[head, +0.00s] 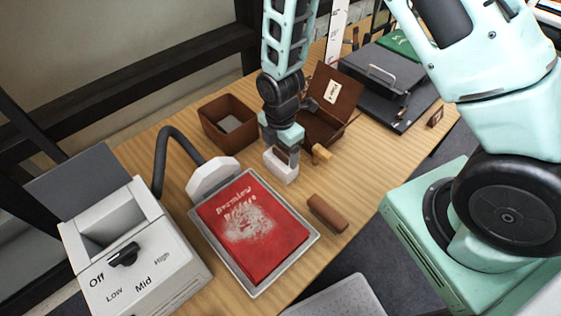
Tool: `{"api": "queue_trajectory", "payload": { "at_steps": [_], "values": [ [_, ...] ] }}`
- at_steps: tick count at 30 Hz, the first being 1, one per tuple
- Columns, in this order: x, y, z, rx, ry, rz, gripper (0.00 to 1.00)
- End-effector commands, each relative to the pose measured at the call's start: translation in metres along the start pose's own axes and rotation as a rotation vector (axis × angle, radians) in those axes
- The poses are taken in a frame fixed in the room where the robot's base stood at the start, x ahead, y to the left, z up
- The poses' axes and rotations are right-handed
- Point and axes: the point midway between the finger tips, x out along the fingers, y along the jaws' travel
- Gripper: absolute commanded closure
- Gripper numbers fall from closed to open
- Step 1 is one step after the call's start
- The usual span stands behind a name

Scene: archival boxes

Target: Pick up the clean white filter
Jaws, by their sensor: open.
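A small white block (280,168), which looks like the clean white filter, stands on the wooden table just behind the red book. My gripper (282,151) points down right over it. The jaws are open, with the fingers at the block's upper part. I cannot tell whether they touch it, and the gripper hides part of its top.
A red dusty book (253,226) lies in a grey tray. A white machine (137,255) with an open top stands at left, its hose (173,137) ending in a white nozzle (212,177). Brown boxes (211,135) (341,97), a brown roll (327,213) and a wooden-handled brush (321,154) are nearby.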

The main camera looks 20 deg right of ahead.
Motion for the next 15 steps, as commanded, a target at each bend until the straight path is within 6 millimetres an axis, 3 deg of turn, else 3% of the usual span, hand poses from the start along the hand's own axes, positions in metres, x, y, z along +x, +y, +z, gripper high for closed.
{"api": "queue_trajectory", "payload": {
  "at_steps": [10, 15],
  "values": [
    [0.0061, 0.0002, -0.0002, -0.001, 0.000, 0.001, 0.23],
    [0.0060, 0.0001, -0.0002, -0.001, 0.000, 0.001, 0.70]
  ]
}}
